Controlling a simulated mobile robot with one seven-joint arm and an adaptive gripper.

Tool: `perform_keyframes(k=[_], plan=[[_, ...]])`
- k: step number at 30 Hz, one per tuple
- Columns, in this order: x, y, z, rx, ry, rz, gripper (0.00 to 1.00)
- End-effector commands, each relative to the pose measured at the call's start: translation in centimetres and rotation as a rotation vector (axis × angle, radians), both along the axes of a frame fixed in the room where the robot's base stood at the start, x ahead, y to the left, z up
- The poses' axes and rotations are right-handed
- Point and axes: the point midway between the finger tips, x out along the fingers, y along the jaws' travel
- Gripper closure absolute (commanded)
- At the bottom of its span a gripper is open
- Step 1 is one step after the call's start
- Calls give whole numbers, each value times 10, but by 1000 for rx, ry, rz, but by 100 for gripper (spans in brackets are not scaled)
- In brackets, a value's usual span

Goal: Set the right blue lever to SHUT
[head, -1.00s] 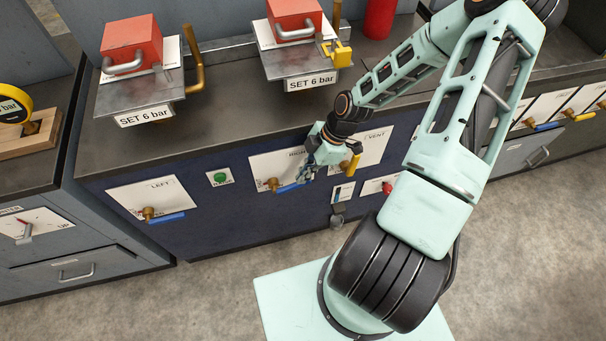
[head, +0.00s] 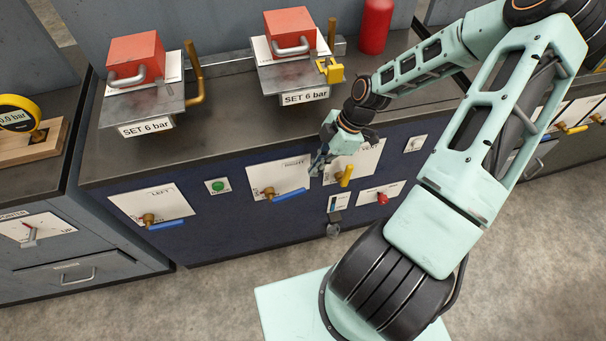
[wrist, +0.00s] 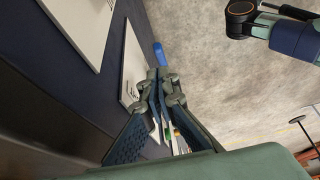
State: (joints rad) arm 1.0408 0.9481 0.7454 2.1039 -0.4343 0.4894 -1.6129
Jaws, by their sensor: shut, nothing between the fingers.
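The right blue lever (head: 290,195) sits on the white plate marked RIGHT (head: 292,171) on the dark blue cabinet front. It points right from its brass valve (head: 269,194), roughly level. My gripper (head: 317,170) is above and to the right of the lever's free end, near the plate's right edge, and looks apart from it. In the wrist view the gripper's fingertips (wrist: 160,78) are closed together with nothing between them. A blue lever end (wrist: 160,54) shows just beyond the tips. Any SHUT marking is too small to read.
The VENT plate (head: 371,160) with a yellow lever (head: 346,175) is right beside my gripper. A red knob (head: 382,198) is lower right. The left blue lever (head: 167,224) and a green button (head: 218,186) are to the left. The counter (head: 225,135) overhangs above.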

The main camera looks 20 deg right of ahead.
Motion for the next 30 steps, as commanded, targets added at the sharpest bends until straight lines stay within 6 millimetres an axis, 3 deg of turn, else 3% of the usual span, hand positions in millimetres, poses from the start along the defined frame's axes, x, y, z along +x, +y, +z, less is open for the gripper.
perform_keyframes(k=[7,26,30], plan=[[-1,-22,13,1,0,-2,100],[-1,-25,14,-1,2,1,100],[-16,-34,9,-49,54,17,100]])
